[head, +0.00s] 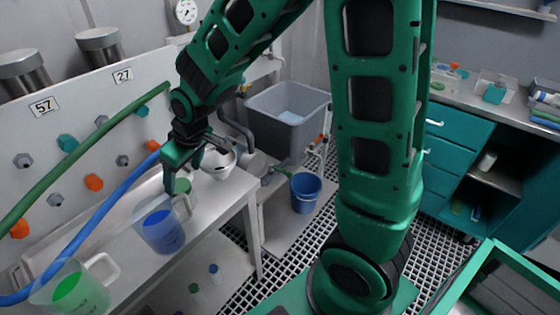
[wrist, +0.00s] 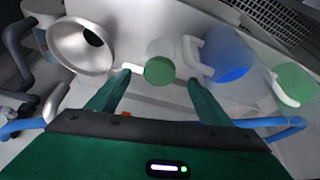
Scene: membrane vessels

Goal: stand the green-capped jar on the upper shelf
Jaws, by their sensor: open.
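A jar with a green cap (wrist: 158,71) and a pale body stands on the upper surface of a white bench (head: 232,192). In the wrist view, the cap shows between and just beyond the fingertips of my gripper (wrist: 158,82). My gripper is open, and nothing is clasped in it. In the head view, my gripper (head: 184,172) hangs over the bench top, and the green cap (head: 182,186) shows just below it, partly covered. A second green-topped item (head: 194,288) stands on the bench's lower shelf (head: 231,266).
A white funnel-like bowl (head: 222,168) is close beside the jar, also in the wrist view (wrist: 82,46). A jug of blue liquid (head: 163,230) stands on the other side. A jug of green liquid (head: 80,292) is nearer. A blue hose (head: 95,212) crosses the bench.

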